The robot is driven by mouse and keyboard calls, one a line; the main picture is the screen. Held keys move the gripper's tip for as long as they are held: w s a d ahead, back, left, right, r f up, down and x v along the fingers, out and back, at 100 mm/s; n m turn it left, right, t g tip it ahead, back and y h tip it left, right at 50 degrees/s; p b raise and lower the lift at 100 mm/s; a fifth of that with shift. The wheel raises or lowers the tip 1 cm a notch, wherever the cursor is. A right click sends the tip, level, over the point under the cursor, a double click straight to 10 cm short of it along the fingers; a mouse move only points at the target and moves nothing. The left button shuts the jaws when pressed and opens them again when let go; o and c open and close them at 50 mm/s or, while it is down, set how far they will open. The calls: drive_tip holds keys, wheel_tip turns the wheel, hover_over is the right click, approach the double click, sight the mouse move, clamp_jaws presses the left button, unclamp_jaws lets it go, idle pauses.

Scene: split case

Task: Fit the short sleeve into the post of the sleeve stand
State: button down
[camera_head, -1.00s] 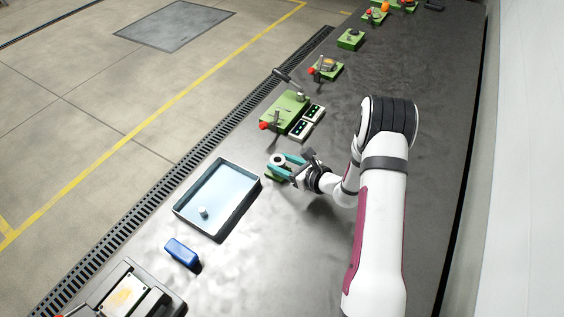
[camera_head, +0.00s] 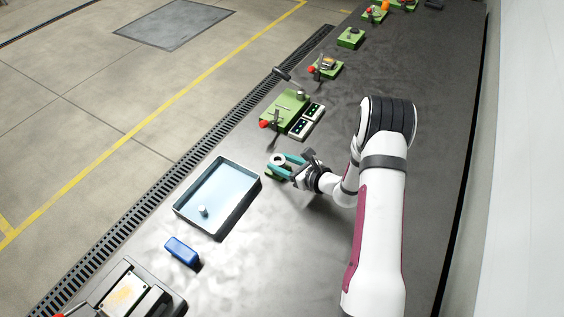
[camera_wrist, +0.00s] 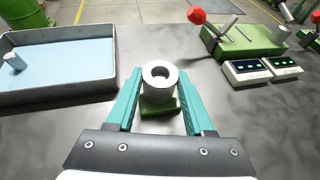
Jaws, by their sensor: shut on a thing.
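The short sleeve (camera_wrist: 158,90) is a pale grey ring-shaped cylinder with an open bore facing up. It shows upright in the wrist view, and also in the head view (camera_head: 277,160). My gripper (camera_wrist: 159,76) has its two teal fingers shut on the sleeve, one on each side. The sleeve stand's green base (camera_wrist: 162,108) shows under the sleeve in the wrist view, and just below the fingers in the head view (camera_head: 272,176). The post is hidden, so I cannot tell whether the sleeve is around it or above it.
A blue-lined tray (camera_head: 248,196) with a small pale cylinder (camera_head: 203,211) stands at the left. A blue block (camera_head: 181,251) lies in front of it. A green fixture with a red-knobbed lever (camera_head: 285,108) and two display boxes (camera_head: 306,121) stand beyond my gripper.

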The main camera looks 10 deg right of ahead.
idle(0.3)
drive_tip(key=shift+c, duration=1)
unclamp_jaws()
drive_tip(key=v, duration=1.6)
drive_tip(key=shift+w, duration=0.1)
